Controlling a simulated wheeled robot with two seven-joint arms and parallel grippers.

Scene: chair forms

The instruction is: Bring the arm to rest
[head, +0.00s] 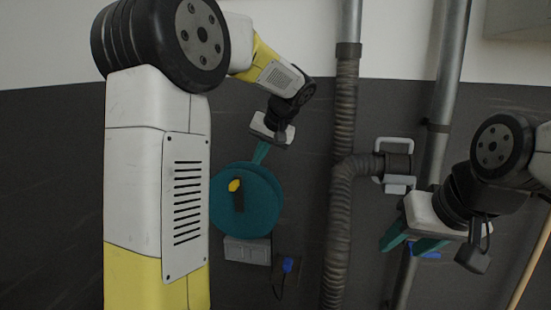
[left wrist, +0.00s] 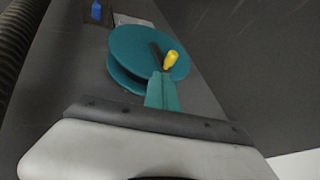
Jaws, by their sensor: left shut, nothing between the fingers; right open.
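My left gripper (head: 261,152) is shut and empty in the head view, its teal fingers just above the rim of a teal round reel (head: 262,205). In the left wrist view the shut fingers (left wrist: 161,90) overlap the near edge of the reel (left wrist: 130,45). I cannot tell whether they touch it. The reel has a dark crank with a yellow knob (head: 234,185). My right gripper (head: 408,248) is open and empty at the right of the head view, its teal fingers apart.
A grey box (head: 247,250) sits below the reel on the dark wall. A blue plug (head: 287,265) with a cord is beside it. A ribbed hose (head: 339,220) and a metal pipe (head: 441,100) run up the wall between and behind my grippers. A white-handled fitting (head: 395,160) joins the hose.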

